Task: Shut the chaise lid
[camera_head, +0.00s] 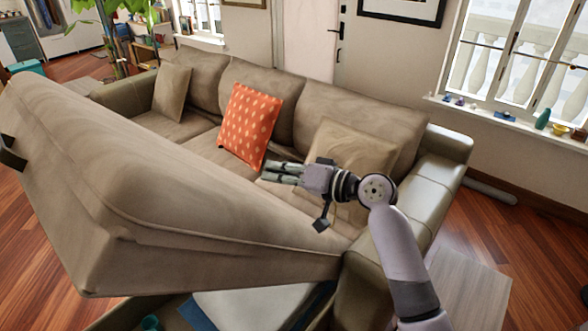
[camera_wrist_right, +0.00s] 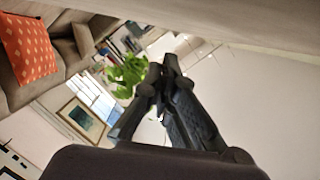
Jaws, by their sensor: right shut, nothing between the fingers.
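The chaise lid (camera_head: 190,205) is a thick brown-grey cushioned slab, raised and tilted across the left and middle of the head view. Its left side is high, and its lower right end is by the sofa's near armrest. Below it, the open storage space holds a white item (camera_head: 250,305) and something blue. My right gripper (camera_head: 272,173) is shut and empty, pointing left above the far side of the lid; its closed fingers also show in the wrist view (camera_wrist_right: 165,70). I cannot tell whether it touches the lid. My left gripper is not visible; a small dark part shows at the left edge.
The sofa (camera_head: 205,75) stands behind the lid with an orange patterned pillow (camera_head: 248,125) and a beige pillow (camera_head: 345,160). A grey wooden surface (camera_head: 475,290) is at the lower right. A window sill (camera_head: 500,118) holds small objects. Wooden floor (camera_head: 510,225) is free at right.

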